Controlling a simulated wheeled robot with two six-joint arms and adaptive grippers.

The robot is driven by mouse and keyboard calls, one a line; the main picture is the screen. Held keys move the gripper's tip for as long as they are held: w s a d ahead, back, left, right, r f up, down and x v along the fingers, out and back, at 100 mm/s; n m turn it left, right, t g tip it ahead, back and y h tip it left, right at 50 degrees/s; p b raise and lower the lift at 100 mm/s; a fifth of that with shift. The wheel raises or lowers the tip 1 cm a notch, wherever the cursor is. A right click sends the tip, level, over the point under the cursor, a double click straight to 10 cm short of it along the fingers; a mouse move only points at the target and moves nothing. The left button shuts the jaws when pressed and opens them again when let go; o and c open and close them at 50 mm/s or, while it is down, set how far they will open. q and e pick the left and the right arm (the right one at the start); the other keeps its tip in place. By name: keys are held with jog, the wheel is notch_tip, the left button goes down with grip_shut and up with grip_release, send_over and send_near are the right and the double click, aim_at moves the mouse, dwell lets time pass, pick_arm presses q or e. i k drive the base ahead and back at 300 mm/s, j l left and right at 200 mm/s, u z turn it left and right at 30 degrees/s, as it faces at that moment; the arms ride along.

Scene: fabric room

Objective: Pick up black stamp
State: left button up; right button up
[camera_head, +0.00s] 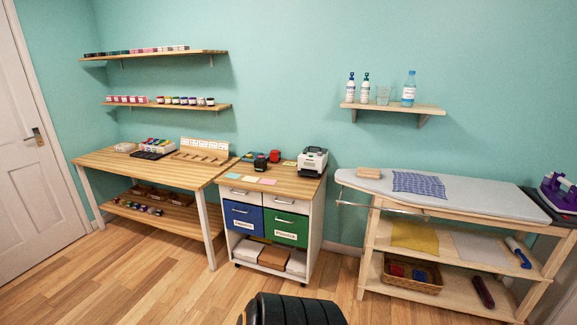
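A small dark, mostly black object (260,163), which looks like the black stamp, stands upright on the wooden top of the drawer cabinet (290,184). A red object (275,156) of similar size stands just behind it to the right. Details on both are too small to make out. Neither of my grippers is in view, so nothing shows in contact with the dark object.
A white and black machine (313,161) stands right of the dark object; coloured paper sheets (250,179) lie in front. A wooden worktable (112,164) is to the left, an ironing board (450,197) to the right. The floor (130,270) before the cabinet is largely clear.

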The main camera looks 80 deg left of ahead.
aim_at(260, 163)
jog(key=u, duration=3)
